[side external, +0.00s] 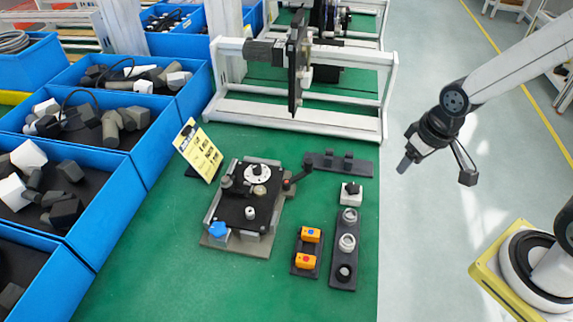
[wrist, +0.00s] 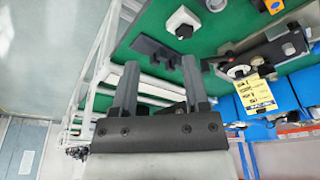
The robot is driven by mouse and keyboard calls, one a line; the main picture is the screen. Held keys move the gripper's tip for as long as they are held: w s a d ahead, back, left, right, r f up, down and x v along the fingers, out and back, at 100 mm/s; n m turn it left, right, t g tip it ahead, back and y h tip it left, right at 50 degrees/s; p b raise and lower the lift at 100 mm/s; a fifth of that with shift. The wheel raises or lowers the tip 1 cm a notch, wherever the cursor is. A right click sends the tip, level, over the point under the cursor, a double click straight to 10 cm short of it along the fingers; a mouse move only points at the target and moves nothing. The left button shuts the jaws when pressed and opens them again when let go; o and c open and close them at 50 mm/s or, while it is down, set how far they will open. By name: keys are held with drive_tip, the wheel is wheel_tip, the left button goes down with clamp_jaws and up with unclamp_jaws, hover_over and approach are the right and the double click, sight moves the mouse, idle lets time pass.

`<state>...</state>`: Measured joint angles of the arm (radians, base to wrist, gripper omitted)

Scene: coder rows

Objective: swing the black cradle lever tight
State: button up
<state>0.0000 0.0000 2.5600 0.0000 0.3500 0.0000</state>
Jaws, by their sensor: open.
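The cradle fixture (side external: 245,208) stands on the green table, a black plate on a grey base with a white round dial on top. The black lever (side external: 298,177) sticks out from its upper right corner, angled up and right to a dark knob, with a red spot near its pivot. My gripper (side external: 436,172) is open and empty, off the table's right edge and well apart from the lever. In the wrist view my gripper (wrist: 158,68) shows two spread fingers with nothing between them.
A dark two-post holder (side external: 340,164), a white-block switch (side external: 351,192), a strip with round parts (side external: 346,245) and orange blocks (side external: 308,248) sit right of the fixture. A yellow card (side external: 199,152) stands left. Blue bins (side external: 150,165) line the left; a white frame (side external: 300,121) stands behind.

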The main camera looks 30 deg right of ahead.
drive_tip(key=shift+o, duration=0.2)
drive_tip(key=shift+o, duration=0.5)
drive_tip(key=g, duration=0.3)
hover_over(309, 161)
wheel_tip(309, 161, down, 5)
drive_tip(key=shift+r, duration=0.1)
drive_tip(key=shift+f, duration=3.9)
drive_tip(key=shift+c, duration=0.2)
clamp_jaws()
